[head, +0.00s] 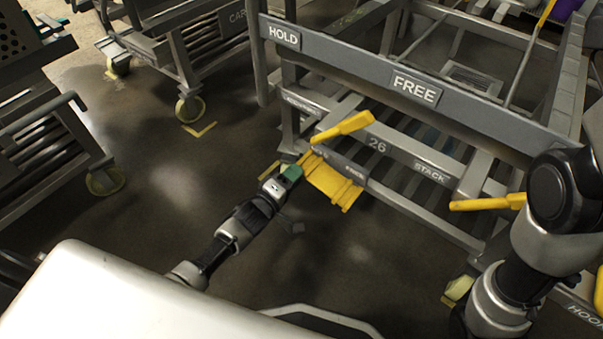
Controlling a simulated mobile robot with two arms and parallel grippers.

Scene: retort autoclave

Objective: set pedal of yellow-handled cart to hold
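The cart (420,93) has a grey top bar lettered HOLD at its left and FREE near its middle. A yellow handle (343,128) sticks out on its front, and a second yellow handle (488,202) shows at the right. Low on the front is a ribbed yellow pedal (335,188), below a small plate with lettering, of which FREE is partly readable. My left gripper (302,164) is at the pedal's left end, very close to it or touching; I cannot tell which. Its fingers are too small to judge. My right arm is at the right; its gripper is out of view.
Another cart (62,145) stands at the left, and one more (185,45) at the back left. Yellow floor marks (200,129) lie near their wheels. Open dark floor (170,200) lies between the left cart and my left arm.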

